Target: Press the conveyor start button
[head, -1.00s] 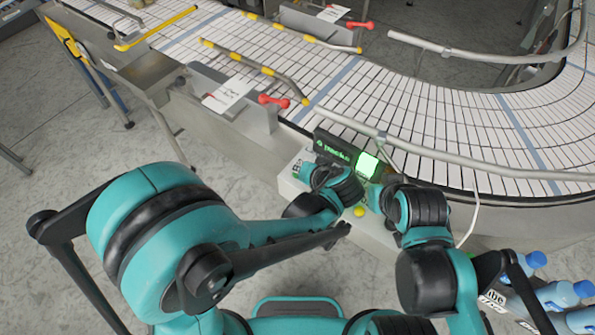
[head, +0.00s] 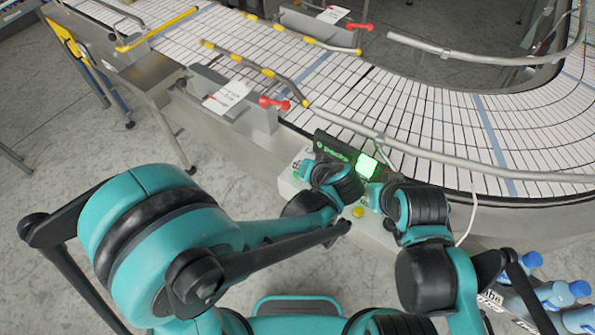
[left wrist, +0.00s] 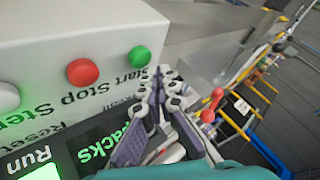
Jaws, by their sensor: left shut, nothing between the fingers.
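The control box (left wrist: 60,30) has a green button (left wrist: 139,57) by the printed word Start and a red button (left wrist: 82,72) by Stop. In the left wrist view my left gripper (left wrist: 163,72) is shut and empty. Its fingertips are just beside the green button; I cannot tell whether they touch it. In the head view the box (head: 292,182) is partly behind my arms, and the wrist hides most of my left gripper.
The curved conveyor (head: 420,125) runs behind the box, with metal guide rails (head: 470,170) along it. A white button (left wrist: 8,97) sits beyond the red one.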

